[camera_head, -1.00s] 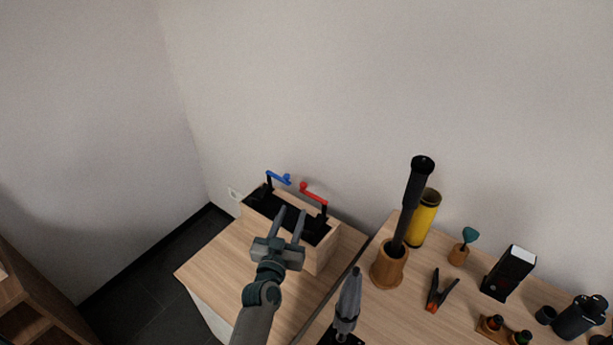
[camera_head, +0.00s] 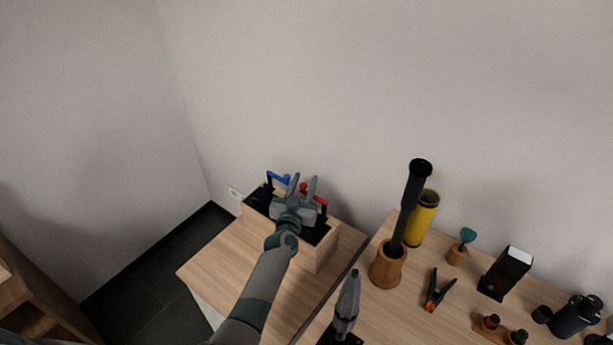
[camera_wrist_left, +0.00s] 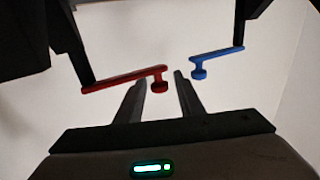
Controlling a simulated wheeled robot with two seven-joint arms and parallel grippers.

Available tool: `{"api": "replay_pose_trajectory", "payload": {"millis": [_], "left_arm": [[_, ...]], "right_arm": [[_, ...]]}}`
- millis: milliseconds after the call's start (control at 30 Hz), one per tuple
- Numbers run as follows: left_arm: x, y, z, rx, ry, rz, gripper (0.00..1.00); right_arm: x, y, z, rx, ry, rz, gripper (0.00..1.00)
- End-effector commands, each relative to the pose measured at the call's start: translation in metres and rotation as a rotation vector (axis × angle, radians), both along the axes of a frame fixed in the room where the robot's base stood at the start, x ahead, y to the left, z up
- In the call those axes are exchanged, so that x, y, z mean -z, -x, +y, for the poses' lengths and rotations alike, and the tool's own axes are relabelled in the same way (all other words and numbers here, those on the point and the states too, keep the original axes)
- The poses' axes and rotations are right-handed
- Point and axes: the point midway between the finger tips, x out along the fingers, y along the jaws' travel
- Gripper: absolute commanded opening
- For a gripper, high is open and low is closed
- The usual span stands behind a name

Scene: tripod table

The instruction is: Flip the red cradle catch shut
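The red cradle catch (camera_head: 321,201) is a cranked arm on a black post at the right end of a wooden box with a black top (camera_head: 320,256). In the head view it is partly hidden behind my left gripper (camera_head: 304,180), which is open above the box. In the left wrist view the red catch (camera_wrist_left: 122,79) reaches in from the left. Its round knob appears between the two fingertips (camera_wrist_left: 160,80); I cannot tell whether they touch it. The fingers look empty.
A blue catch (camera_head: 279,177) stands at the box's left end, also close by in the wrist view (camera_wrist_left: 217,54).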

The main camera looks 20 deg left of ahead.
Motion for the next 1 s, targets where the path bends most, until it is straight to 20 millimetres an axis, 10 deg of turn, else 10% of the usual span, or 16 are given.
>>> {"api": "replay_pose_trajectory", "payload": {"millis": [667,800,1000], "left_arm": [[0.000,-0.029,0.001,0.000,0.000,0.000,0.35],[0.000,-0.029,0.001,0.000,0.000,0.000,0.01],[0.000,-0.029,0.001,-0.002,0.000,0.000,0.00]], "right_arm": [[0.002,0.000,-0.003,-0.001,0.003,0.000,0.64],[0.002,0.000,-0.004,-0.002,0.004,0.000,0.64],[0.001,0.000,-0.004,-0.002,0.004,0.000,0.64]]}}
